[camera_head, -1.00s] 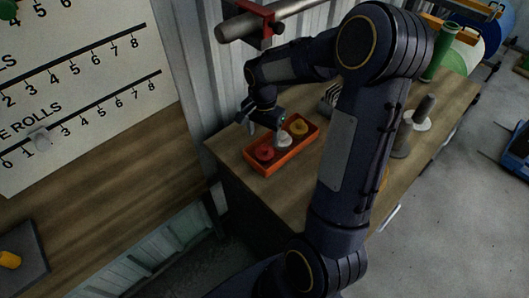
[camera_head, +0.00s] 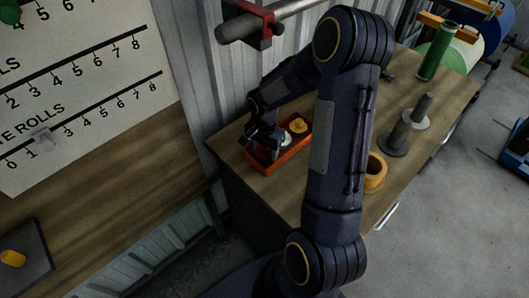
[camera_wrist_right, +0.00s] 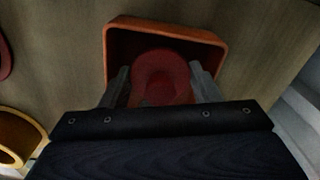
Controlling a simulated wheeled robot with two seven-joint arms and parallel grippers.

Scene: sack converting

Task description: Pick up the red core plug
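The red core plug (camera_wrist_right: 161,76) is a round dark red piece inside the orange tray (camera_wrist_right: 215,42) in the right wrist view. My right gripper (camera_wrist_right: 161,78) is open, with one finger on each side of the plug and close to it. In the head view my right gripper (camera_head: 264,138) is low over the left end of the orange tray (camera_head: 284,158) and hides the red plug. A white plug (camera_head: 286,140) and a yellow plug (camera_head: 298,126) sit in the same tray. My left gripper is not in view.
The tray stands on a wooden bench (camera_head: 235,160) near a corrugated wall. A yellow ring (camera_head: 375,172), grey spindles (camera_head: 396,138) and a green roll (camera_head: 438,52) stand to the right. A red-clamped bar (camera_head: 250,28) juts out above.

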